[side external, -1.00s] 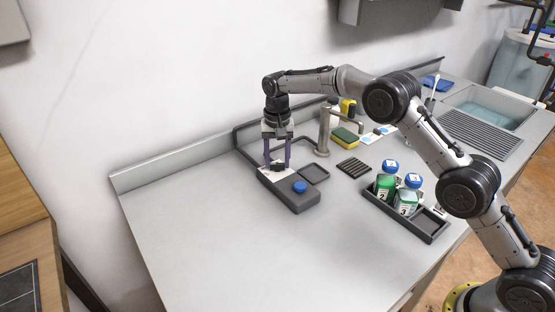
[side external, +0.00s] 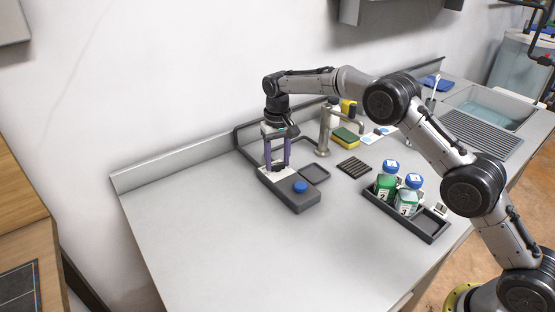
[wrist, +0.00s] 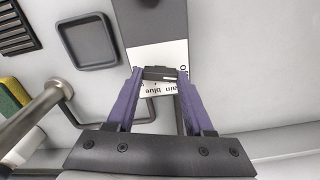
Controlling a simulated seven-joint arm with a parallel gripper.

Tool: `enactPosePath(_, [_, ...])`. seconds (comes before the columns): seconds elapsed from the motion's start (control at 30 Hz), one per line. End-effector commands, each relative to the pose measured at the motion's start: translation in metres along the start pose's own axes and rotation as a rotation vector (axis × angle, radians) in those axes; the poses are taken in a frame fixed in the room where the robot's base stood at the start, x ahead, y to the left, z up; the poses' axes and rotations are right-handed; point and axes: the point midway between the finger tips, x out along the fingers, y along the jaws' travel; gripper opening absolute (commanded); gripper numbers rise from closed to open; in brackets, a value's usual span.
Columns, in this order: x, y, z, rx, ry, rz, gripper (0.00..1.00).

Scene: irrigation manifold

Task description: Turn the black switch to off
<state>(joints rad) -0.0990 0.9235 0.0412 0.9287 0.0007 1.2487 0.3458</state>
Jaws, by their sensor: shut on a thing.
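The black switch (wrist: 160,73) sits on the white label plate (wrist: 147,55) of a grey control box (side external: 299,203). In the wrist view it shows as a dark bar between my purple fingertips. My gripper (side external: 277,167) points down over the box's far end, shut on the switch; its fingertips (wrist: 160,75) touch the bar's two ends. The label's printing is upside down and partly hidden by my fingers, so I cannot read the switch's setting. In the side view the fingers mostly hide the switch.
A small empty tray (side external: 314,173) lies beside the box, and a metal faucet (side external: 323,132) stands behind. A dark rack (side external: 428,231) of bottles is at right. The front left counter is clear.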

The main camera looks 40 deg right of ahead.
Motion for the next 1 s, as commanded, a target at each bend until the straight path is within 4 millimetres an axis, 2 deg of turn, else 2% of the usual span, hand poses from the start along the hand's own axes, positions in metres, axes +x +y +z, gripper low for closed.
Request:
enactPosePath(0.13, [-0.002, 0.0, 0.0, -0.003, 0.003, 0.0, 0.0])
enactPosePath(0.17, [-0.002, 0.0, 0.0, -0.003, 0.003, 0.0, 0.54])
enactPosePath(0.3, [-0.001, 0.0, 0.0, -0.002, 0.002, 0.0, 0.79])
enactPosePath(0.33, [-0.001, 0.0, 0.0, -0.002, 0.002, 0.0, 0.82])
enactPosePath(0.6, [-0.001, 0.0, 0.0, -0.001, 0.001, 0.0, 0.82])
enactPosePath(0.73, [-0.008, 0.0, -0.001, -0.001, 0.003, 0.0, 0.82])
enactPosePath(0.87, [-0.028, 0.0, -0.001, -0.001, 0.005, -0.001, 0.82])
enactPosePath(1.0, [-0.058, 0.0, -0.001, -0.001, 0.006, -0.001, 0.82])
